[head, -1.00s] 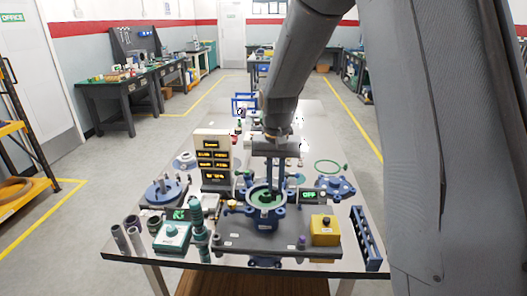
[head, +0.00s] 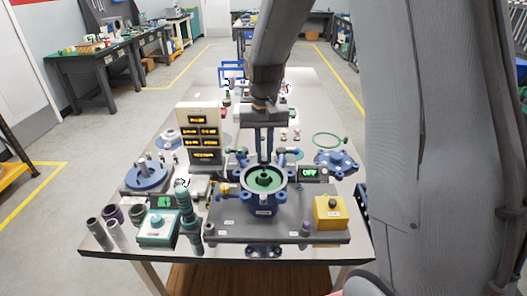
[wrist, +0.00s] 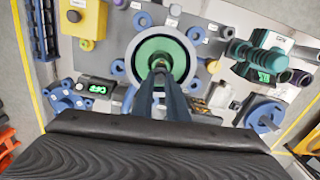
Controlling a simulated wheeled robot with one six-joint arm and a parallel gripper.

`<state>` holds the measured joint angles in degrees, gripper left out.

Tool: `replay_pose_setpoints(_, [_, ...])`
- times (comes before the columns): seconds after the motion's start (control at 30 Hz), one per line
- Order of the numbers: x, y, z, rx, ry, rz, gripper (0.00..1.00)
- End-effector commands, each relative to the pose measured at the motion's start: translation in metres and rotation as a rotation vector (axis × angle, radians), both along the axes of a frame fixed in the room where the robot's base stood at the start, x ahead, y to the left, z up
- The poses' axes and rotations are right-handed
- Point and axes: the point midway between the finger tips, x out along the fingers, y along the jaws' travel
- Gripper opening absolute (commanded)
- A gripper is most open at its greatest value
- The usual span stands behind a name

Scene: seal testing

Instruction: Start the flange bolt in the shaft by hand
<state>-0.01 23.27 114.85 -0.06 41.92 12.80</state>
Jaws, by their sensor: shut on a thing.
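A blue round housing (head: 264,207) with a green inside stands on a dark plate on the table. A short dark shaft end (head: 264,176) stands at its middle. My gripper (head: 265,157) points down over the back part of the housing, its fingers close together. In the wrist view my gripper (wrist: 157,70) reaches over the housing's green centre (wrist: 172,50), shut on a small dark piece that looks like the flange bolt (wrist: 158,63). The bolt is mostly hidden by the fingers. I cannot tell whether it touches the shaft.
A yellow box with a button (head: 330,211) stands right of the housing. A teal box (head: 158,229) and a teal ribbed column (head: 188,215) stand left. A display tower (head: 197,140), a small "OFF" display (head: 312,174) and blue flanged parts (head: 147,176) surround the plate closely.

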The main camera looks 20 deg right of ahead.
Motion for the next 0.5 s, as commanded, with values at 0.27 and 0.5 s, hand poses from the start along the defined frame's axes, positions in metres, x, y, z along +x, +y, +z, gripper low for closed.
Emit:
replay_pose_setpoints(0.27, [-0.0006, 0.0029, 0.0038, 0.001, -0.001, 0.361, 0.0])
replay_pose_setpoints(0.5, [-0.0006, 0.0043, 0.0045, 0.001, -0.002, 0.664, 0.0])
